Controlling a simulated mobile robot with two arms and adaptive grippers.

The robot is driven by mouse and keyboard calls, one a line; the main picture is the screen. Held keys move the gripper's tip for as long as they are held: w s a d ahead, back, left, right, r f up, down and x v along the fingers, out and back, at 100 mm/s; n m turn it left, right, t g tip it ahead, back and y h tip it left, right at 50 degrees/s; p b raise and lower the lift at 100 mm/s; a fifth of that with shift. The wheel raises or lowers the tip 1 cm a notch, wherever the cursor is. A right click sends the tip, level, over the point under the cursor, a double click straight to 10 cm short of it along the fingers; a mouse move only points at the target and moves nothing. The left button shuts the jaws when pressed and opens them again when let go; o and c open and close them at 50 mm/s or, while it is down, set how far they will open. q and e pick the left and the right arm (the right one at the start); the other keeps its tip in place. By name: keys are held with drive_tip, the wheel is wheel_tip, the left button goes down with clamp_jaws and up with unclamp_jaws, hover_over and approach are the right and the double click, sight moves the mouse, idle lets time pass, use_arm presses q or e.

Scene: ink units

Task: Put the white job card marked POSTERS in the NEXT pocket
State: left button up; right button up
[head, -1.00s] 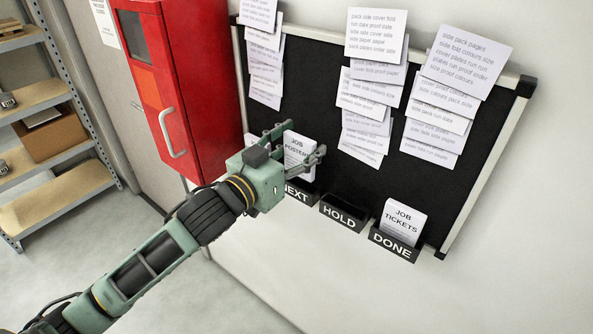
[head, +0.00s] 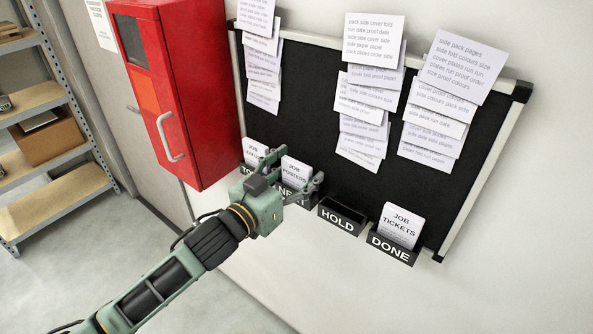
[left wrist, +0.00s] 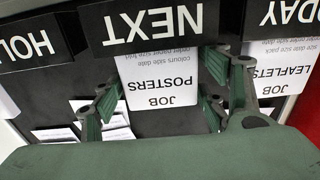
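The white POSTERS card (head: 296,171) stands upright at the NEXT pocket (head: 292,194), its heading facing out. The left wrist view shows the card (left wrist: 158,82) upside down, its lower end hidden behind the black NEXT label (left wrist: 153,25). The fingers (left wrist: 162,88) also show in the left wrist view. The gripper partly covers the NEXT label in the head view. My right gripper is not in view.
The TODAY pocket beside it holds a LEAFLETS card (head: 253,152). The HOLD pocket (head: 342,216) looks empty. The DONE pocket (head: 391,246) holds a TICKETS card (head: 402,225). Paper sheets (head: 372,90) hang above on the black board. A red cabinet (head: 190,90) stands close left.

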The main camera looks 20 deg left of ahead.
use_arm(q)
drive_tip(key=shift+o, duration=0.4)
drive_tip(key=shift+r, duration=0.25)
drive_tip(key=b+v, duration=0.3)
drive_tip(key=v, duration=0.9)
drive_tip(key=shift+f, duration=0.1)
